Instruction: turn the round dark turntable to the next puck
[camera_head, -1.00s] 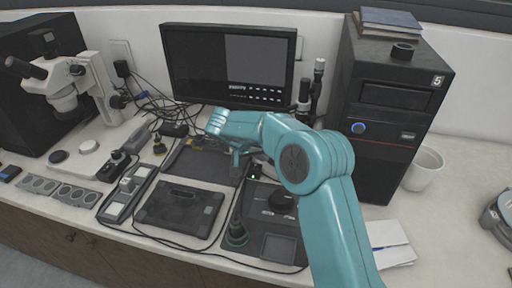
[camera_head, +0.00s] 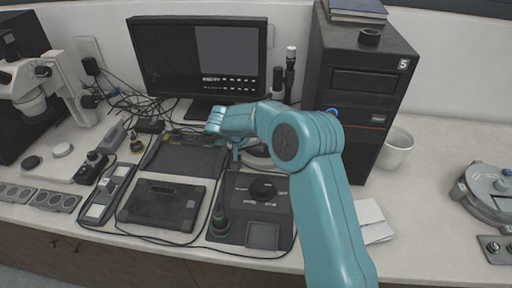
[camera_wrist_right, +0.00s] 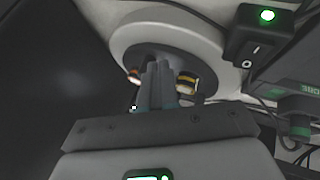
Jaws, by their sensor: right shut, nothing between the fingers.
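The round dark turntable (camera_wrist_right: 153,52) shows in the right wrist view inside a pale round housing (camera_wrist_right: 205,38). A puck with a yellow and white band (camera_wrist_right: 187,79) sits to the right of my fingers, and one with an orange spot (camera_wrist_right: 134,75) to the left. My right gripper (camera_wrist_right: 160,80) is shut and empty, its fingertips in front of the turntable between these two pucks; I cannot tell whether they touch. In the head view my right forearm hides most of the pale housing (camera_head: 258,158) and the pucks. My left gripper is not in view.
A switch box with a green light (camera_wrist_right: 262,40) is close to the housing's right. A monitor (camera_head: 200,60) and a black computer tower (camera_head: 362,85) stand behind. A control unit with a black knob (camera_head: 263,189) lies in front.

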